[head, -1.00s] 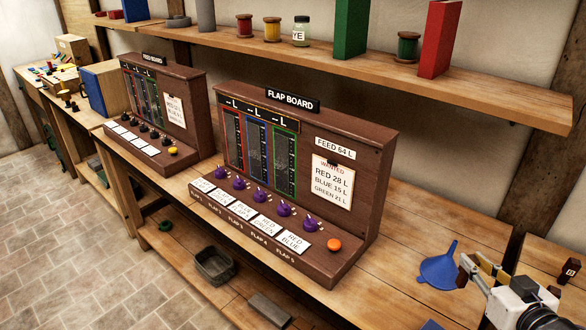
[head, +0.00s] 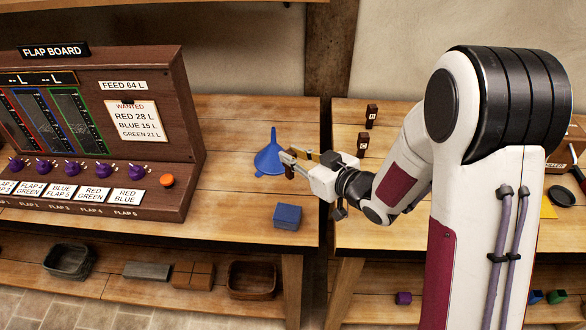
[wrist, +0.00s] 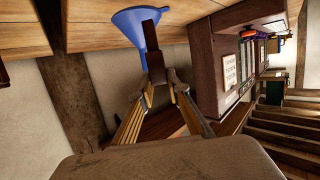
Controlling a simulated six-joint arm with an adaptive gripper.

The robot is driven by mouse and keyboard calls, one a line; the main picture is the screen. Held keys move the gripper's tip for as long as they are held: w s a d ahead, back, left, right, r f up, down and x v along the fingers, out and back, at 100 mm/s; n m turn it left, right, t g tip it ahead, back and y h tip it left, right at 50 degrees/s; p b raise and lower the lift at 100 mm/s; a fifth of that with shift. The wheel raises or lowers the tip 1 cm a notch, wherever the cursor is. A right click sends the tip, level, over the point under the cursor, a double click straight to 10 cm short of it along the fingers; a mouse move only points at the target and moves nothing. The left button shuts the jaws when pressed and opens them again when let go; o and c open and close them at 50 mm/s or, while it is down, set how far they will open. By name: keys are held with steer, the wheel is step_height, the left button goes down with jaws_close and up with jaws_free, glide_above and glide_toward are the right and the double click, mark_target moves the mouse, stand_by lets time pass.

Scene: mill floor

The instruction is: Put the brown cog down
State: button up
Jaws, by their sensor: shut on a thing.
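My gripper (head: 291,164) is shut on a small dark brown piece (head: 289,171), which I take to be the brown cog. It looks like a narrow block; no teeth can be made out. In the wrist view the brown piece (wrist: 149,38) stands out between the fingertips, in front of the blue funnel (wrist: 130,22). In the head view the piece is just right of the blue funnel (head: 268,158), over the right part of the bench (head: 232,221). I cannot tell whether the piece touches the bench or the funnel.
A blue block (head: 287,217) lies near the bench's front right corner. The flap board (head: 165,70) stands left. A gap separates this bench from the right one (head: 350,232), where two dark lettered blocks (head: 371,115) (head: 362,146) stand. Bare bench lies between board and funnel.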

mark_target(292, 170)
steer(key=shift+f, duration=0.35)
steer(key=shift+f, duration=0.15)
steer(key=shift+f, duration=1.95)
steer(key=shift+f, duration=0.1)
steer(key=o, duration=0.9)
steer(key=shift+o, duration=0.2)
steer(key=v, duration=1.2)
